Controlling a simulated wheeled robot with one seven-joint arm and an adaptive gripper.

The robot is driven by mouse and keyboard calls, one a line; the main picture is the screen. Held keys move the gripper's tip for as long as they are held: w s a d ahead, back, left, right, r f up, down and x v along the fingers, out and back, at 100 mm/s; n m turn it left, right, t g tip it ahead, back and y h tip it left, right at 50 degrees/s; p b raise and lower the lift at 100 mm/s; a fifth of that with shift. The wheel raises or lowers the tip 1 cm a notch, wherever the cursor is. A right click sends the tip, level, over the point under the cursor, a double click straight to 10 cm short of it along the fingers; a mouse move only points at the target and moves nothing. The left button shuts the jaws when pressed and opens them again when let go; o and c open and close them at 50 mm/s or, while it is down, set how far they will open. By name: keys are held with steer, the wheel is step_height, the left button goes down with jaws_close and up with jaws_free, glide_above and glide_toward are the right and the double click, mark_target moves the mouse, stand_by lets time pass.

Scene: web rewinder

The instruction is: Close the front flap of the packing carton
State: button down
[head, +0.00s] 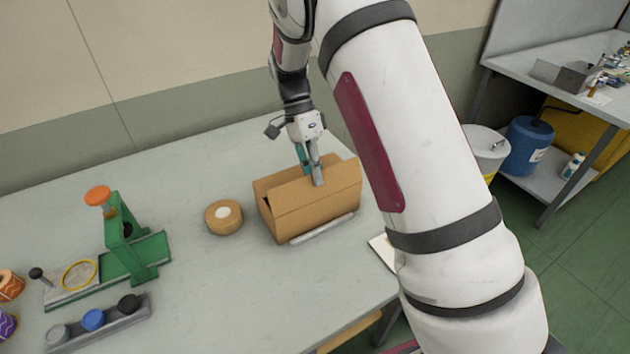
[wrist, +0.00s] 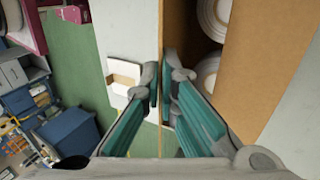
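The packing carton (head: 312,217) stands on the table, brown, with white rolls (wrist: 208,75) inside it in the wrist view. Its front flap (head: 300,194) slants up and inward from the front wall's top edge. A dark gap shows at the carton's left end. My gripper (head: 312,180) points down at the flap's upper edge. In the wrist view its fingers (wrist: 161,88) sit close together, one on each side of a thin cardboard edge. I cannot tell whether they press on it. Some of the carton's inside is hidden.
A tape roll (head: 224,217) lies left of the carton. A green press-like fixture (head: 125,245) and a rack of coloured knobs (head: 95,322) stand farther left. A light bar (head: 322,229) lies along the carton's front. The table behind the carton is clear.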

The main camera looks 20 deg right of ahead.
mark_target(321, 197)
steer(key=shift+w+a+f+g+h+b, duration=0.15)
steer(key=shift+w+f+g+b, duration=0.25)
steer(key=shift+g+b, duration=0.45)
steer(key=shift+w+f+g+h+b, duration=0.25)
steer(key=shift+w+f+g+b, duration=0.15)
steer(key=shift+g, duration=0.8)
steer(key=shift+w+a+f+g+h+b, duration=0.1)
steer(key=shift+w+f+g+h+b, duration=0.2)
steer(key=shift+g+b, duration=0.55)
steer(key=shift+f+g, duration=0.15)
steer(key=shift+g, duration=0.25)
steer(key=c, duration=1.8)
jaws_free()
steer(key=shift+c, duration=0.2)
